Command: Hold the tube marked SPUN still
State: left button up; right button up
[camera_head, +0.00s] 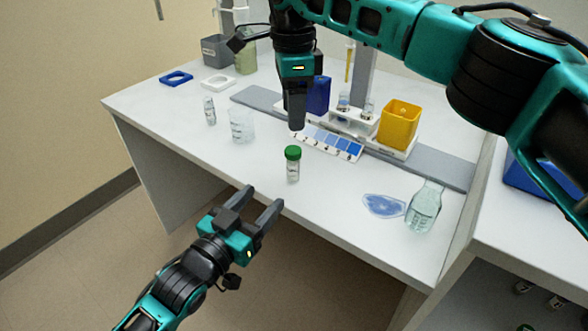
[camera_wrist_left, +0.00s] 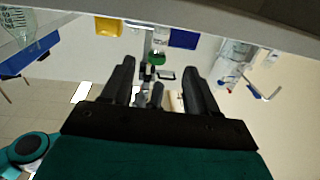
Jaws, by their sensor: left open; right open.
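A clear tube (camera_head: 292,173) with a green cap stands upright near the front edge of the white table; I cannot read its marking. It also shows between my open fingers in the left wrist view (camera_wrist_left: 160,42), beyond the fingertips. My left gripper (camera_head: 263,197) is open and empty, at the table's front edge, to the lower left of the tube and apart from it. My right gripper (camera_head: 297,125) points down above the table, behind the tube in the head view, with nothing seen in it. Its fingers overlap there.
A beaker (camera_head: 242,126) and a small clear vial (camera_head: 210,112) stand to the left. A blue colour strip (camera_head: 328,143), a white rack (camera_head: 353,122) and a yellow box (camera_head: 399,125) are behind. A flask (camera_head: 423,209) and a blue patch (camera_head: 383,205) are at the right.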

aim_at(289, 169)
pick_arm(q)
jog(key=x, duration=1)
jog(key=shift+w+d, duration=0.25)
jog(key=shift+w, duration=0.05)
grip_shut()
